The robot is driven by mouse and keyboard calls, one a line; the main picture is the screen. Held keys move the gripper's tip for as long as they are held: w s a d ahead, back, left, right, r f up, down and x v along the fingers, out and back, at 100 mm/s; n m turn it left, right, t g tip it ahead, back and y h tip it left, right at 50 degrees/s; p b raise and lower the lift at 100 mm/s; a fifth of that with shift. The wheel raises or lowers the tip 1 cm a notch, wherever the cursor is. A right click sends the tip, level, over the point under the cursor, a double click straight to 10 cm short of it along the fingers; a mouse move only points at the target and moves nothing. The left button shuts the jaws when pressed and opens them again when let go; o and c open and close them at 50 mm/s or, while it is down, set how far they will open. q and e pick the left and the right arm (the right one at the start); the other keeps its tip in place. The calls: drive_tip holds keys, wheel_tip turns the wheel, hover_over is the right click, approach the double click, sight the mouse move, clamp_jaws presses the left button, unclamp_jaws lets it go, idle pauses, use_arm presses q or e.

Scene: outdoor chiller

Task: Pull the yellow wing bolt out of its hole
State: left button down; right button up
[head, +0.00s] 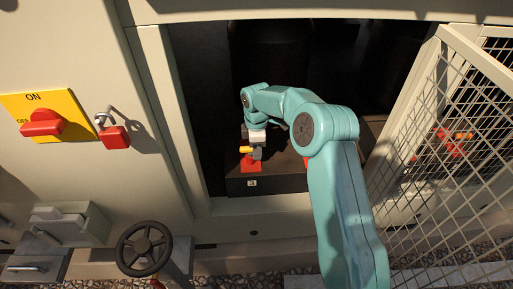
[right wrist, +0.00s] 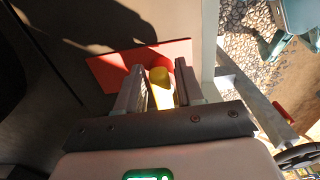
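The yellow wing bolt (head: 246,150) stands over a red base (head: 251,164) on a dark block inside the open cabinet. My right gripper (head: 257,153) is at the bolt, partly covering it in the head view. In the right wrist view the yellow bolt (right wrist: 160,84) lies between the two fingers of the right gripper (right wrist: 160,80), with the red plate (right wrist: 108,68) behind them. The fingers are apart, with narrow gaps beside the bolt. The hole is hidden. My left gripper is not in view.
The cabinet's left frame (head: 167,120) and bottom sill (head: 255,207) border the opening. A mesh door (head: 440,140) stands open at the right. A red switch (head: 42,123), a red padlock (head: 115,137) and a black handwheel (head: 144,248) are at the left.

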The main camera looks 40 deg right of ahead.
drive_tip(key=shift+o, duration=0.6)
drive_tip(key=shift+r, duration=0.1)
wheel_tip(320, 180, up, 16)
drive_tip(key=p, duration=0.2)
drive_tip(key=shift+r, duration=0.1)
